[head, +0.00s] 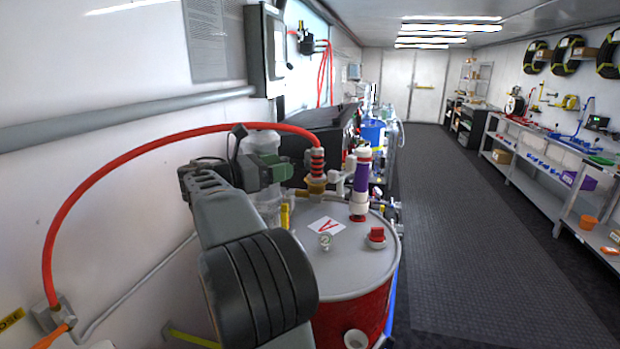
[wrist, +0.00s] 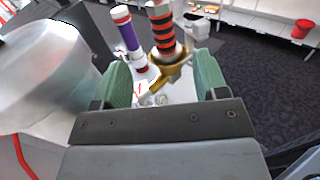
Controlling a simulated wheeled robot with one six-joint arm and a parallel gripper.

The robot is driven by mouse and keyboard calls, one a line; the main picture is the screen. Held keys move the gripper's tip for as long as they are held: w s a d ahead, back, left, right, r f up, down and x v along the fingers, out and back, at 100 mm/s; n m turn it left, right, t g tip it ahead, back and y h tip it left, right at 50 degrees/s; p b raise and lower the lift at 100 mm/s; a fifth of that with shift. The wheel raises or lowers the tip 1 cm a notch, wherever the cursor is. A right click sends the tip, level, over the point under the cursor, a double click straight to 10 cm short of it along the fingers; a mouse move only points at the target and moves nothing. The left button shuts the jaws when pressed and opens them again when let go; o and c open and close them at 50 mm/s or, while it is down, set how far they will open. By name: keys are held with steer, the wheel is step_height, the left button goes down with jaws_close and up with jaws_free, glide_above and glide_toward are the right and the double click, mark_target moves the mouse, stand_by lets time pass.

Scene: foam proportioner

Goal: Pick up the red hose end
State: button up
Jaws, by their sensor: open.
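The red hose (head: 130,160) arcs from a wall fitting at lower left to the drum top. Its end (head: 317,160) has black and red bands and stands upright on a brass fitting (head: 316,184). In the wrist view the banded hose end (wrist: 162,30) and the brass fitting (wrist: 170,68) show in line with the gap between the fingers. My gripper (head: 284,170) has green finger pads and is open and empty, just left of the hose end. In the wrist view my gripper (wrist: 162,80) has its pads on either side. I cannot tell the remaining depth.
The drum (head: 350,318) has a grey lid with a red cap (head: 376,236) and a label. A purple and white tube (head: 361,182) stands close right of the hose end. A clear container (head: 262,142) stands behind my gripper. The aisle floor (head: 470,220) is clear.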

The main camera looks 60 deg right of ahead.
mark_target(323, 175)
steer(key=p+x, duration=0.2)
steer(key=x, duration=1)
steer(key=shift+s+d+r, duration=0.15)
steer(key=shift+s+d, duration=0.1)
steer(key=shift+s, duration=0.05)
steer(key=shift+c, duration=0.3)
steer(key=c, duration=1)
steer(key=shift+c, duration=0.7)
steer(key=shift+r, duration=0.1)
